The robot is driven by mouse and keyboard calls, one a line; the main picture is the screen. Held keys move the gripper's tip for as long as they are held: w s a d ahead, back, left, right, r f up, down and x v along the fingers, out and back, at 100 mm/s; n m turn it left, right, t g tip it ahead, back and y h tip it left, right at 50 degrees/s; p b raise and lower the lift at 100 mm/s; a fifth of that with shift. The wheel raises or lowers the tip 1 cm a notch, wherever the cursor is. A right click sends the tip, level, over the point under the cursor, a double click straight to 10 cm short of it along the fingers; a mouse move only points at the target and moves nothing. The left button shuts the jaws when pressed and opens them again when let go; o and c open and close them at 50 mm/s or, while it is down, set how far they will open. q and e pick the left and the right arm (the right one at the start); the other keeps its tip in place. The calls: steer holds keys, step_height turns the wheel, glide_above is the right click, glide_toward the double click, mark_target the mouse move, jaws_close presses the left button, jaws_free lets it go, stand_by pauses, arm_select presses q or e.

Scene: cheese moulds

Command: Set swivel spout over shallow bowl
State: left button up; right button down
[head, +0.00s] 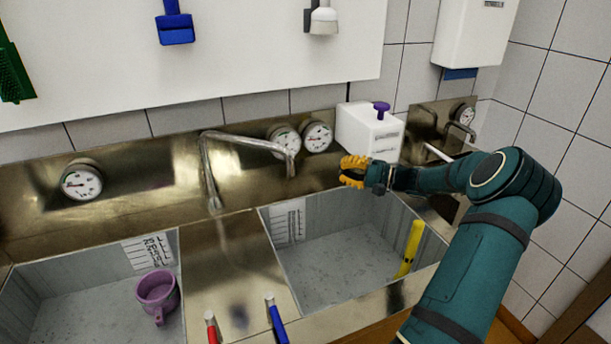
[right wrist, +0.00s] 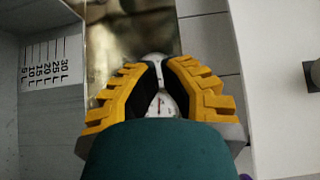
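The swivel spout (head: 245,140) is a bent metal pipe in the head view. It rises from the ledge between two sink basins and reaches right, its downturned tip in front of the back panel, toward the back left of the right basin. The left basin (head: 70,265) holds a purple jug; the right basin (head: 345,225) holds a yellow upright piece. I cannot tell which is the shallow bowl. My right gripper (head: 351,171) is right of the spout tip, apart from it. In the right wrist view its yellow fingers (right wrist: 158,82) are slightly apart, with nothing between. My left gripper is not in view.
Round gauges (head: 318,136) sit on the back panel behind the spout. A white box with a purple knob (head: 370,132) stands behind my right gripper. Red (head: 211,328) and blue (head: 277,322) handles rise at the front of the ledge. The purple jug (head: 158,294) is low.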

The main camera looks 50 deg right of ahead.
steer(key=w+a+b, duration=0.1)
steer(key=w+a, duration=0.6)
steer(key=w, duration=0.2)
steer(key=shift+a, duration=0.15)
steer(key=shift+s, duration=0.1)
stand_by(0.4)
